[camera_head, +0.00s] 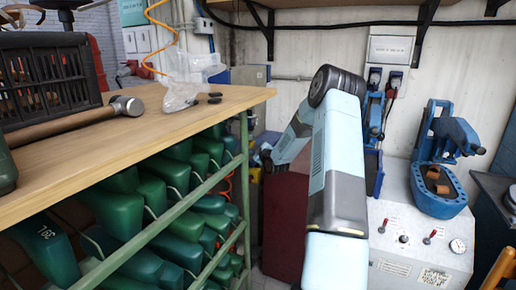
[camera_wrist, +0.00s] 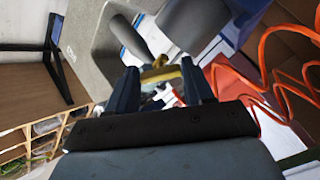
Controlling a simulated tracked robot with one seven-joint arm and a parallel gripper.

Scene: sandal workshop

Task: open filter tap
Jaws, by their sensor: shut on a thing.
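My gripper (camera_wrist: 160,67) shows in the wrist view with its two dark fingers on either side of a small yellow, brass-like tap (camera_wrist: 158,74). It is shut on this tap, though the exact contact at the fingertips is hard to make out. Dark grey rounded bodies (camera_wrist: 187,24), perhaps the filter, lie just beyond the tap. In the head view my arm bends over and down behind the bench end. The tap cannot be made out there, and the gripper's fingers are not clear.
An orange coiled hose (camera_wrist: 262,85) hangs close to the gripper's right in the wrist view. In the head view a wooden bench (camera_head: 150,118) with a hammer (camera_head: 122,106) and black crate (camera_head: 45,80) stands left. A grey machine (camera_head: 415,235) stands right.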

